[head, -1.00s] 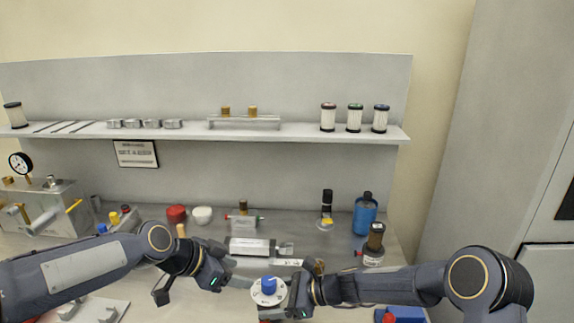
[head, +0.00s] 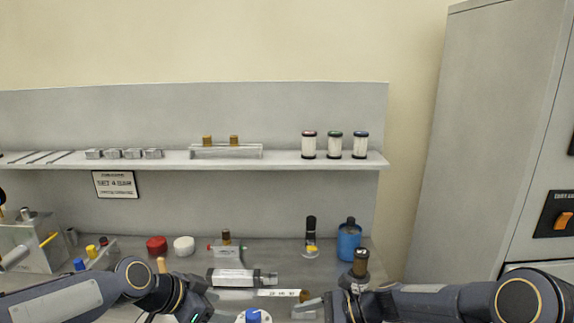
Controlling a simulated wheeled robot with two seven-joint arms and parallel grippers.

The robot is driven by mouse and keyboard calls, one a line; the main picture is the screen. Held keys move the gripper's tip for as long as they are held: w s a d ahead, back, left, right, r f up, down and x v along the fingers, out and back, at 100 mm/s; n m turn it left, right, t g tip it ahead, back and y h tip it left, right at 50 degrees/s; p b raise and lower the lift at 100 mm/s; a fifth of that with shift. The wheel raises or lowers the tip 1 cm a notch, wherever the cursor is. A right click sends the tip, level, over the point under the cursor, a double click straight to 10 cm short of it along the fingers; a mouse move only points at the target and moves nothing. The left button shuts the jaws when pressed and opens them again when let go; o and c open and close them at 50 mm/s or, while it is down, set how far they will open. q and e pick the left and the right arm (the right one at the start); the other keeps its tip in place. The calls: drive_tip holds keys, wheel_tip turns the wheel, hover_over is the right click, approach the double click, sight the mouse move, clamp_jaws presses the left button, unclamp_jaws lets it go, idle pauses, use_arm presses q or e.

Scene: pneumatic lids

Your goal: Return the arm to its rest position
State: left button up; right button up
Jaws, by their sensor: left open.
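My left arm comes in from the lower left, and its gripper (head: 198,305) is low over the bench, left of a white round piece with a blue knob (head: 253,317). Its jaws are open, but the fingertips are mostly cut off by the bottom edge.
A grey cylinder (head: 232,278) lies on the bench behind the grippers. Red (head: 157,246) and white (head: 184,246) round pieces sit at the back. A shelf (head: 280,162) runs above.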

drive_tip(key=s+d+r+n+t+h, duration=0.1)
drive_tip(key=s+d+r+n+h, duration=0.2)
drive_tip(key=s+d+r+n, duration=0.35)
drive_tip(key=s+d+r+n+h, duration=0.2)
drive_tip(key=s+d+r+n, duration=0.15)
drive_tip(key=s, duration=0.65)
use_arm(q)
drive_tip(key=s+a+f+n+y, duration=0.1)
drive_tip(key=s+a+n, duration=0.2)
drive_tip(key=s, duration=0.9)
drive_tip(key=s+a+f+n+y, duration=0.1)
drive_tip(key=s+a+n+y, duration=0.1)
drive_tip(key=s+n, duration=0.6)
drive_tip(key=s+a, duration=0.1)
drive_tip(key=s, duration=0.4)
drive_tip(key=shift+f+n, duration=0.35)
drive_tip(key=shift+n, duration=0.05)
use_arm(e)
drive_tip(key=s+d+f+n+t+h, duration=0.1)
drive_tip(key=s+d+n+h, duration=0.1)
drive_tip(key=s, duration=0.4)
drive_tip(key=s+d+f+n+t+h, duration=0.2)
drive_tip(key=s+d+n, duration=0.2)
drive_tip(key=s+n, duration=0.1)
drive_tip(key=shift+s+d+h, duration=0.25)
drive_tip(key=shift+s+h, duration=0.05)
drive_tip(key=shift+s, duration=0.55)
